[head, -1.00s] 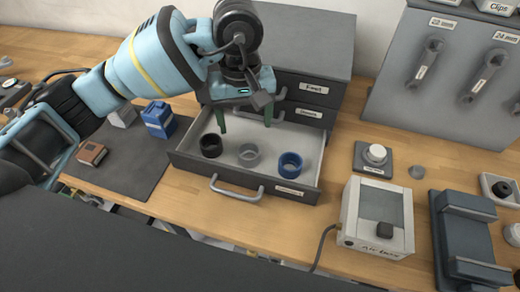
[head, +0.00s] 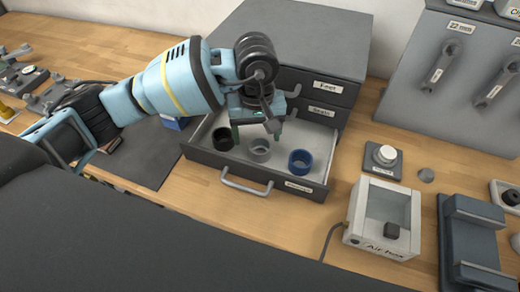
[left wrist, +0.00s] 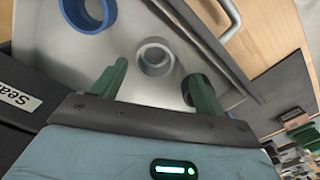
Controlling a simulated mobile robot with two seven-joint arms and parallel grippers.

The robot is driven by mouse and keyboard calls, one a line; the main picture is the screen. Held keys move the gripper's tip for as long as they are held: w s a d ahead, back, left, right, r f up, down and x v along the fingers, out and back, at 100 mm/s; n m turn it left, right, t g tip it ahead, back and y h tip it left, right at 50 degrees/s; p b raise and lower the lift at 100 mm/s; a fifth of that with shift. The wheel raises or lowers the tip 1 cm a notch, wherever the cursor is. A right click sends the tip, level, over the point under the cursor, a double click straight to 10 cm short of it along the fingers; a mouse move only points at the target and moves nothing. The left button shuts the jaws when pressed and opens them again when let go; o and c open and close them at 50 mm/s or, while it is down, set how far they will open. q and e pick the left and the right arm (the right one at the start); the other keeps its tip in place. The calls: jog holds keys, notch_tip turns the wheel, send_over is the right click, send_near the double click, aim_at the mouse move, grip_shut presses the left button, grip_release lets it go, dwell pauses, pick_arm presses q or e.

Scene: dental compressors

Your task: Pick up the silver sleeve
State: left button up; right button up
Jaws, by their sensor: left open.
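The silver sleeve (head: 260,150) stands upright in the open drawer (head: 232,171), between a black sleeve (head: 223,139) on its left and a blue sleeve (head: 300,161) on its right. My left gripper (head: 256,134) is open above the drawer, its green fingers pointing down just behind and above the silver sleeve. In the left wrist view the silver sleeve (left wrist: 155,57) lies beyond the gap between the open fingers (left wrist: 160,85), with nothing held. The blue sleeve (left wrist: 88,12) is at the upper left there, and the black sleeve is partly hidden by a finger. My right gripper is not in view.
The grey drawer cabinet (head: 290,40) rises behind the open drawer. A clear-fronted box (head: 383,220), a white knob on a plate (head: 385,155) and a dark blue-grey fixture (head: 478,240) stand to the right. A dark mat (head: 150,160) lies to the left.

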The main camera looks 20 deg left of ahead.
aim_at(260, 146)
pick_arm(q)
jog(key=shift+w+d+f+p, duration=0.1)
jog(key=shift+d+f+p, duration=0.1)
jog(key=shift+f, duration=1.1)
jog(key=shift+w+d+f+p, duration=0.1)
jog(key=shift+d+f, duration=0.05)
jog(key=shift+f, duration=1.1)
jog(key=c, duration=1.1)
